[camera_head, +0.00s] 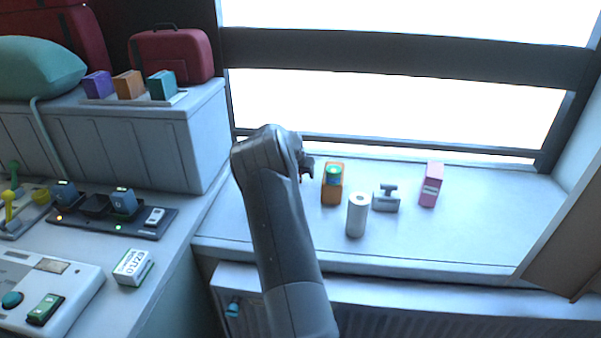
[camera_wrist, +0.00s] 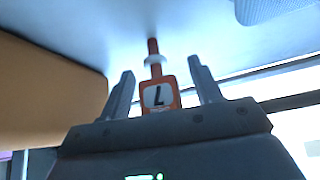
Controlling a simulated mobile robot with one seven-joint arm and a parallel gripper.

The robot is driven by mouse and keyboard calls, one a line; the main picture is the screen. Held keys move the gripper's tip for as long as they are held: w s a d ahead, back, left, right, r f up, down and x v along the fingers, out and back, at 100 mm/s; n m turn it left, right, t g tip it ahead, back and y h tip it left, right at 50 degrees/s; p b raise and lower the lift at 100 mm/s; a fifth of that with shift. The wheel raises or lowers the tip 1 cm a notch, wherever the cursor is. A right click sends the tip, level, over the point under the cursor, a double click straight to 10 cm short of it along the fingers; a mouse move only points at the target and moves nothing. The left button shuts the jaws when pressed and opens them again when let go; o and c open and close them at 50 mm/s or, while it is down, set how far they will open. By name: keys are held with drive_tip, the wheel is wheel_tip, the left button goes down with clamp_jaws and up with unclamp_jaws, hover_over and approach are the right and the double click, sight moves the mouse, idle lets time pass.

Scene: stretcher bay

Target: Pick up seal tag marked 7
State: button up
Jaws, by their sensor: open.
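The seal tag (camera_wrist: 171,88) is a small red-orange tag with a pale panel and a dark mark that looks like an upside-down 7. It shows in the wrist view, with a white collar and a red stem above it. My gripper (camera_wrist: 161,68) is open, with one finger on each side of the tag in the picture. I see no contact, and I cannot tell how deep the tag sits between the fingers. In the head view my gripper (camera_head: 307,164) is over the left part of the window sill, and my arm hides the tag.
On the sill (camera_head: 470,225), an orange box (camera_head: 333,190) stands close right of my gripper. A white cylinder (camera_head: 357,215), a grey stamp-like piece (camera_head: 386,199) and a pink box (camera_head: 431,185) stand farther right. A brown panel (camera_head: 570,240) borders the right. The left counter holds devices and a white carton (camera_head: 133,267).

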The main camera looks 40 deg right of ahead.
drive_tip(key=shift+c, duration=0.5)
drive_tip(key=c, duration=0.9)
drive_tip(key=shift+c, duration=0.2)
